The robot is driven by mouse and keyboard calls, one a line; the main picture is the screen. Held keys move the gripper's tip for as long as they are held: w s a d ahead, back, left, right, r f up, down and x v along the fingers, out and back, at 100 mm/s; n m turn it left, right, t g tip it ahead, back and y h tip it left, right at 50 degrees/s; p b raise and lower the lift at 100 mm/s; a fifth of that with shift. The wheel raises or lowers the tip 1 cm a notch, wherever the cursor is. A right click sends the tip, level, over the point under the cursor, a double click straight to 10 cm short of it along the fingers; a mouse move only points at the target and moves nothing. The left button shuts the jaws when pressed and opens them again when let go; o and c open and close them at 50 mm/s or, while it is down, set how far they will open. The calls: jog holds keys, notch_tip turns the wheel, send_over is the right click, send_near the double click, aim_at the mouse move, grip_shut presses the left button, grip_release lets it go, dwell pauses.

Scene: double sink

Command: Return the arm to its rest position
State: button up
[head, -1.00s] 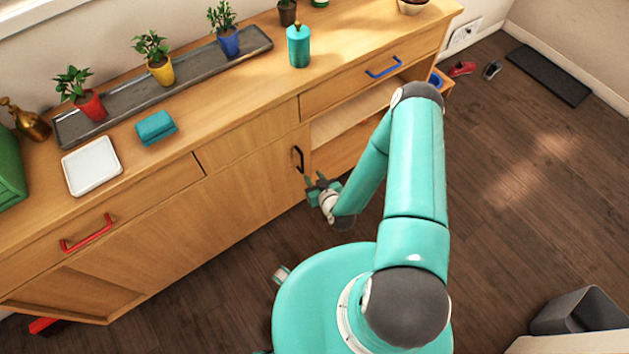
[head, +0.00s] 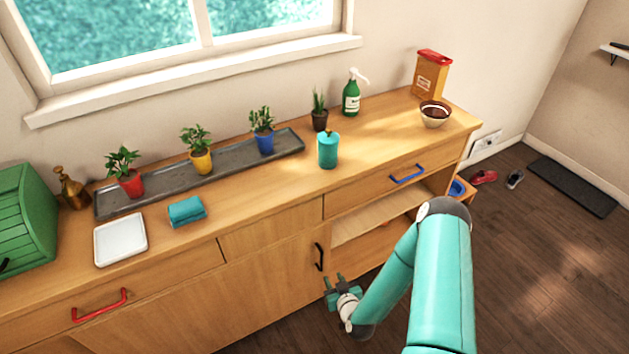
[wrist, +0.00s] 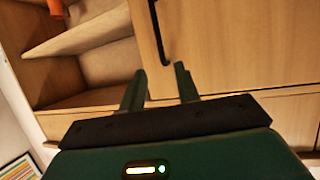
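My gripper (head: 341,283) is at the front of the wooden cabinet (head: 270,283), low and near the black door handle (head: 319,257). In the wrist view my gripper (wrist: 160,85) shows two green fingers spread apart with nothing between them. The black handle (wrist: 160,35) is beyond the fingertips, apart from them. My arm is bent, with its elbow raised to the right of the gripper.
An open shelf compartment (head: 375,230) is right of the door. The countertop holds a grey tray (head: 225,165) with potted plants, a teal dispenser (head: 328,150), a white plate (head: 120,240) and a bowl (head: 435,114). Floor at right (head: 540,260) is mostly clear.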

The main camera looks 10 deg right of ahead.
jog(key=shift+w, duration=0.1)
jog(key=w+d+r+n+g+h, duration=0.15)
jog(key=w+r, duration=0.25)
jog(key=r, duration=0.8)
jog(key=w+d+r+n+g, duration=0.1)
jog(key=w+d+r+g, duration=0.15)
jog(key=r, duration=0.85)
jog(key=s+r+m+g+h, duration=0.1)
jog(key=s+r, duration=0.2)
jog(key=r, duration=0.5)
jog(key=s+r+m+g, duration=0.1)
jog(key=s+r, duration=0.2)
jog(key=r, duration=0.6)
jog(key=s+a+r+m+g, duration=0.1)
jog(key=s+a+r, duration=0.1)
jog(key=s+r, duration=0.5)
jog(key=s+a+r+m, duration=0.1)
jog(key=s+r, duration=0.5)
jog(key=s, duration=0.9)
jog(key=shift+s+a+r+g, duration=0.2)
jog(key=shift+a+r+g, duration=0.2)
jog(key=shift+a, duration=0.05)
